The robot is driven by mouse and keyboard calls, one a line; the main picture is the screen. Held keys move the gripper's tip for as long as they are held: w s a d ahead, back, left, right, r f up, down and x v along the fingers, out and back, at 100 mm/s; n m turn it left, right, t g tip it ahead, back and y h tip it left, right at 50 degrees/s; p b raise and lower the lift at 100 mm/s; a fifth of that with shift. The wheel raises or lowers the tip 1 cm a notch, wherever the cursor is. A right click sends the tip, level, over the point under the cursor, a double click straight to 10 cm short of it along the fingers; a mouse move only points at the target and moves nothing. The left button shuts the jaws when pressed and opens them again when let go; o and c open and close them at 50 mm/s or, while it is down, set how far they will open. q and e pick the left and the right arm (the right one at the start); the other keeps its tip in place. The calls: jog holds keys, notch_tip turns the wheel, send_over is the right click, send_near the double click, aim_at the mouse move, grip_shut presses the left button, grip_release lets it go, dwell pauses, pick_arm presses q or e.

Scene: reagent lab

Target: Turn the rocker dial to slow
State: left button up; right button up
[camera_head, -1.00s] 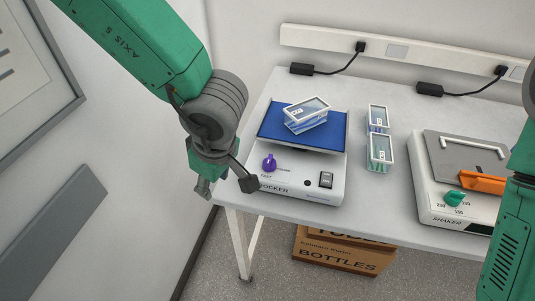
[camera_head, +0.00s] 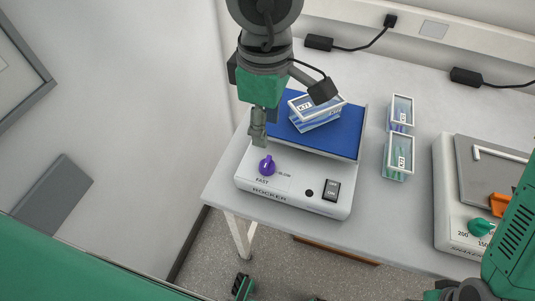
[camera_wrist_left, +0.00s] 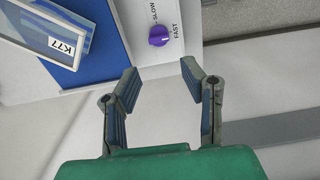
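The rocker (camera_head: 300,190) is a white box with a blue platform on the table. Its purple dial (camera_head: 267,166) sits on the front panel between printed FAST and SLOW labels; I cannot tell exactly where it points. The dial also shows in the left wrist view (camera_wrist_left: 159,37). My left gripper (camera_head: 258,138) hangs over the rocker's left part, just behind the dial. In the left wrist view the left gripper (camera_wrist_left: 160,78) has its fingers spread with nothing between them, and the dial lies just beyond the tips. My right gripper's fingers are not visible.
A framed box labelled K77 (camera_head: 314,112) sits on the blue platform. Two small racks (camera_head: 397,155) stand right of the rocker. A shaker (camera_head: 450,190) with a green dial and orange part is farther right. A black ON switch (camera_head: 332,190) is on the rocker.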

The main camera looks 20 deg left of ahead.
aim_at(268, 161)
pick_arm(q)
notch_tip(268, 161, down, 10)
jog(key=shift+w+d+f+b, duration=0.1)
jog(key=shift+w+f+b, duration=0.05)
jog(key=shift+b, duration=0.5)
jog(key=shift+f, duration=0.65)
jog(key=shift+c, duration=1.3)
jog(key=shift+r, duration=0.1)
grip_shut()
